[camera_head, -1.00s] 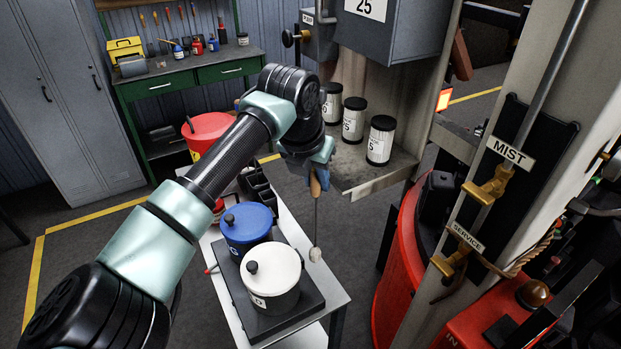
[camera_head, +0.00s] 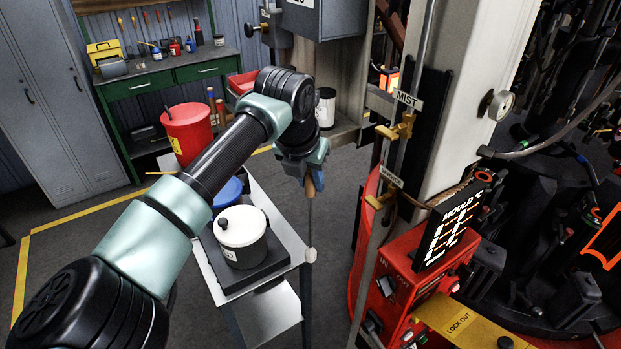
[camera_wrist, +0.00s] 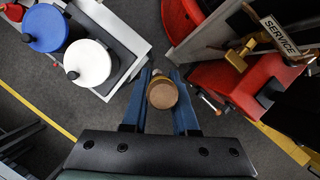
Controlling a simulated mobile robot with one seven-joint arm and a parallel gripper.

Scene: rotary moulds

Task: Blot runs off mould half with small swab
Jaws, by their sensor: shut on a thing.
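A lit sign reading MOULD (camera_head: 452,232) stands on the red machine housing at right. Dark machine parts (camera_head: 560,200) lie beyond it; I cannot tell which is the mould half.
A grey trolley (camera_head: 287,237) carries a white lidded pot (camera_head: 242,236) and a blue lidded pot (camera_head: 228,192). The red housing (camera_head: 405,268), a grey column (camera_head: 450,120) and a yellow LOCK OUT bar (camera_head: 460,325) stand right of my gripper. Floor shows between trolley and housing.

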